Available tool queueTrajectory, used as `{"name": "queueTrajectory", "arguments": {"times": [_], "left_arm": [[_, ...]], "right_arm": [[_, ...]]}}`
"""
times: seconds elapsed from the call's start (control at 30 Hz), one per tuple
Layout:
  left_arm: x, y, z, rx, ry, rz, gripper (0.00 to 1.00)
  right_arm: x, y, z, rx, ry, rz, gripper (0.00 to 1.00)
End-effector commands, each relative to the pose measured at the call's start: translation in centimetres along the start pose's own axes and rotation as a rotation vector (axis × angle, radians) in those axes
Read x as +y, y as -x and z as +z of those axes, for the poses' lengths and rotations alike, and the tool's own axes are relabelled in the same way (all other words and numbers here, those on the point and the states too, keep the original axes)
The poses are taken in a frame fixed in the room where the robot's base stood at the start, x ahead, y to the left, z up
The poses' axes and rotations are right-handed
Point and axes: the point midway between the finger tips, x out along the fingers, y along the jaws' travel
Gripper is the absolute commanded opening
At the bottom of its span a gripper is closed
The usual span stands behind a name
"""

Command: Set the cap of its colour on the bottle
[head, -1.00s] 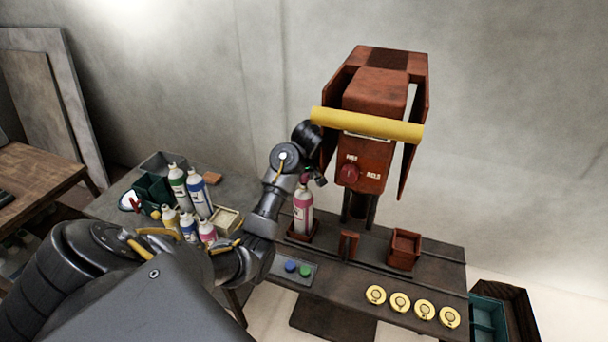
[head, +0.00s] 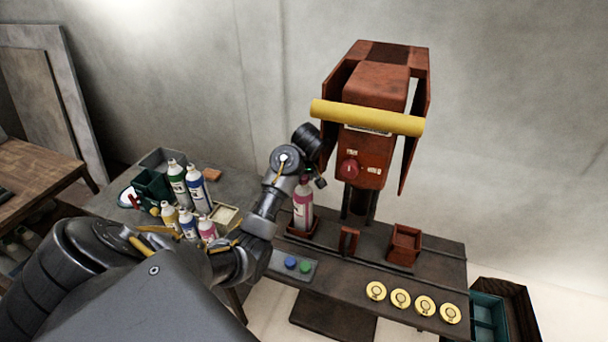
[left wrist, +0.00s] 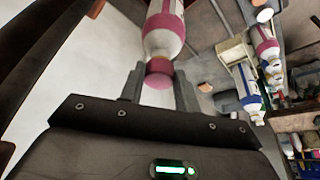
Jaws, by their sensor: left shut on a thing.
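A white bottle with a pink label (head: 303,212) stands upright in a small red-brown holder on the bench, below the red machine. It also shows in the left wrist view (left wrist: 163,38). A pink cap (left wrist: 158,72) sits at the bottle's neck, in line with it. My left gripper (head: 306,182) is at the top of the bottle, and its two fingers (left wrist: 158,88) are shut on the pink cap. Whether the cap is fully seated cannot be told. A blue cap (head: 291,263) and a green cap (head: 306,266) lie on a grey tray (head: 276,262). My right gripper is not in view.
The red machine (head: 372,120) with a yellow bar (head: 366,118) stands close behind my gripper. A red-brown box (head: 404,243) and yellow discs (head: 400,299) are on the bench at right. Several bottles (head: 179,186) crowd the left side. A teal bin (head: 487,318) is at lower right.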

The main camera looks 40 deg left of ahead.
Motion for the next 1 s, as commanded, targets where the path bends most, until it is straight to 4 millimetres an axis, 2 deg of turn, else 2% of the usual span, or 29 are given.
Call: {"name": "queueTrajectory", "arguments": {"times": [0.43,0.47,0.63,1.0], "left_arm": [[0.00,-0.02,0.00,0.000,0.000,0.000,0.12],[0.00,-0.02,-0.01,0.000,0.000,0.000,0.36],[0.01,-0.01,-0.01,0.001,0.000,0.000,0.58],[0.01,-0.01,-0.01,0.000,0.000,0.000,0.58]], "right_arm": [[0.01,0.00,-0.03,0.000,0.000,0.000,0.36],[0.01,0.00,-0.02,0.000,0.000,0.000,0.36],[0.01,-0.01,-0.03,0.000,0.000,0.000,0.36],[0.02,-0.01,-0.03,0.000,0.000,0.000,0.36]]}}
